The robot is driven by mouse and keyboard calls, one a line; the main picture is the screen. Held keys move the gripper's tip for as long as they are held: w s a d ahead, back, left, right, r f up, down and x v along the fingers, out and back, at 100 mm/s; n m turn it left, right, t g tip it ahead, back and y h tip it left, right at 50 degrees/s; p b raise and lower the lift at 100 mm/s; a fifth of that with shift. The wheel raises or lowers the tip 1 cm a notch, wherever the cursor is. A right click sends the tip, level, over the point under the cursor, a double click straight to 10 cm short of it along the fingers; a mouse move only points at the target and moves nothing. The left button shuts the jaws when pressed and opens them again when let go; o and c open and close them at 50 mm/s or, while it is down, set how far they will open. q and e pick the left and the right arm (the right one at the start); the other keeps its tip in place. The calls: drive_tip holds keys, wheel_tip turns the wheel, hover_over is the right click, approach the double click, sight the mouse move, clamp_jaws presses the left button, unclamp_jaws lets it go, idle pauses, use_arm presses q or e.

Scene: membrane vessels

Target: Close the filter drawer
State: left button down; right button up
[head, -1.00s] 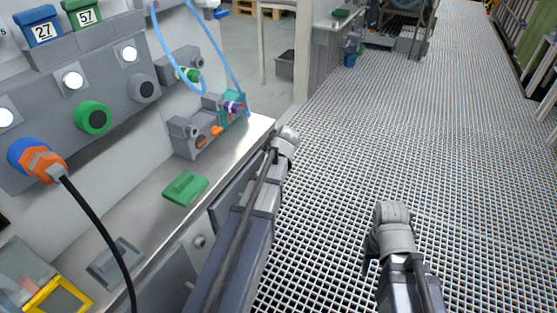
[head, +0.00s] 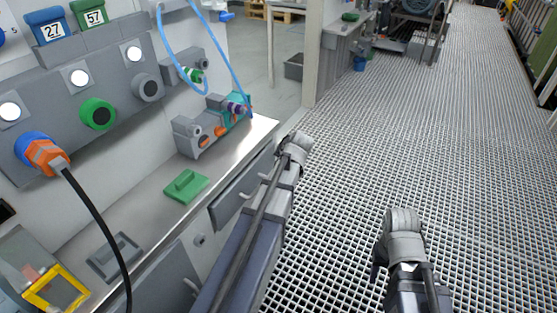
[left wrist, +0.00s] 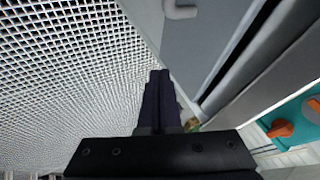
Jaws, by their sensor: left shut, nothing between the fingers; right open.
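A grey drawer front (head: 234,197) with a light bar handle sits under the metal counter, and I take it to be the filter drawer. In the left wrist view, a grey front panel (left wrist: 199,40) with a handle stands beside a dark gap; I cannot tell how far out the drawer is. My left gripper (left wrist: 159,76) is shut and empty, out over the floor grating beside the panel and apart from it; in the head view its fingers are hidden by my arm. My right gripper (head: 376,271) is open and low over the grating, far from the drawer; its fingers barely show.
A black cable (head: 98,222) hangs in front. The grating floor (head: 440,130) at right is clear.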

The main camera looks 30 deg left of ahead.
use_arm(q)
drive_tip(key=p+v, duration=0.7)
drive_tip(key=v, duration=0.3)
drive_tip(key=shift+p, duration=0.35)
drive_tip(key=s+d+f+m+g+h, duration=0.2)
drive_tip(key=s+d+g, duration=0.1)
drive_tip(key=s+d, duration=0.85)
drive_tip(key=s+d+f+m+g+h, duration=0.25)
drive_tip(key=s+d, duration=0.55)
drive_tip(key=d, duration=0.6)
wheel_tip(320, 180, up, 13)
drive_tip(key=p, duration=1.2)
drive_tip(key=shift+w+p, duration=0.2)
drive_tip(key=shift+p, duration=0.1)
drive_tip(key=shift+a+f+t, duration=0.15)
drive_tip(key=shift+a+t, duration=0.1)
